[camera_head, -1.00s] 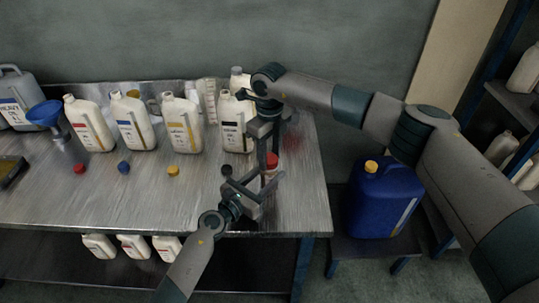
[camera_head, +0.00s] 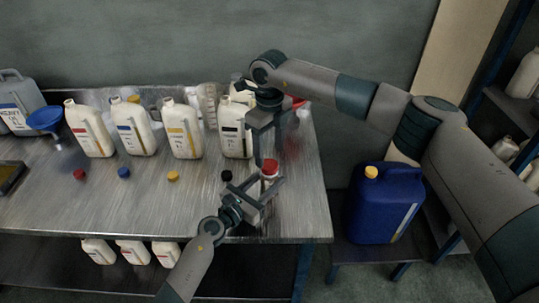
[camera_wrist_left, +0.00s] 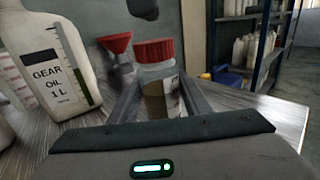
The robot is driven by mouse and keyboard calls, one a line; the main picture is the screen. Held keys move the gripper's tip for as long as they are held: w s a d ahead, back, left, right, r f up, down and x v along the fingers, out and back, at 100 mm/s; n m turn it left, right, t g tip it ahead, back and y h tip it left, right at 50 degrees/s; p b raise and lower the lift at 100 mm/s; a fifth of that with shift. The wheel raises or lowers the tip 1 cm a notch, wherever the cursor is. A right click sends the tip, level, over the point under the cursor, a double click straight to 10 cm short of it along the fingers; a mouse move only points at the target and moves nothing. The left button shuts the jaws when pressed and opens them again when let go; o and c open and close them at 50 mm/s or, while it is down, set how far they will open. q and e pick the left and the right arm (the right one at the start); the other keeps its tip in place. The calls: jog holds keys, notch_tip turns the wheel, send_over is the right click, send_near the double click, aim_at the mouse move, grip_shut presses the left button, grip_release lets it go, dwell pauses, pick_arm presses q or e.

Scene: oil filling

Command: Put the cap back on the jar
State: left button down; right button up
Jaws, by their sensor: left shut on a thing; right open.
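A small clear jar (camera_wrist_left: 158,88) with brown contents stands upright between the fingers of my left gripper (camera_head: 268,186), which is shut on it near the table's right front. A ribbed red cap (camera_wrist_left: 154,50) sits level on the jar's mouth; it also shows in the head view (camera_head: 270,166). Whether it is fully tightened cannot be told. My right gripper (camera_head: 267,147) is open, pointing down just above and behind the cap, apart from it. The jar's lower part is hidden by my left gripper.
Several white oil bottles (camera_head: 182,132) stand in a row at the back. Loose red (camera_head: 79,174), blue (camera_head: 123,172), yellow (camera_head: 173,175) and black (camera_head: 227,175) caps lie before them. A red funnel (camera_wrist_left: 116,44) is behind the jar. A blue canister (camera_head: 383,205) stands right of the table.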

aim_at(269, 164)
jog(key=shift+r, duration=0.1)
jog(key=shift+c, duration=0.3)
jog(key=n, duration=0.1)
jog(key=r+n, duration=0.1)
jog(key=n, duration=0.1)
jog(key=shift+r, duration=0.25)
jog(key=n, duration=0.1)
jog(key=r+n, duration=0.1)
jog(key=n, duration=0.1)
jog(key=r+n, duration=0.1)
jog(key=n, duration=0.1)
jog(key=shift+f, duration=0.2)
jog(key=shift+f, duration=3.9)
jog(key=c, duration=1.1)
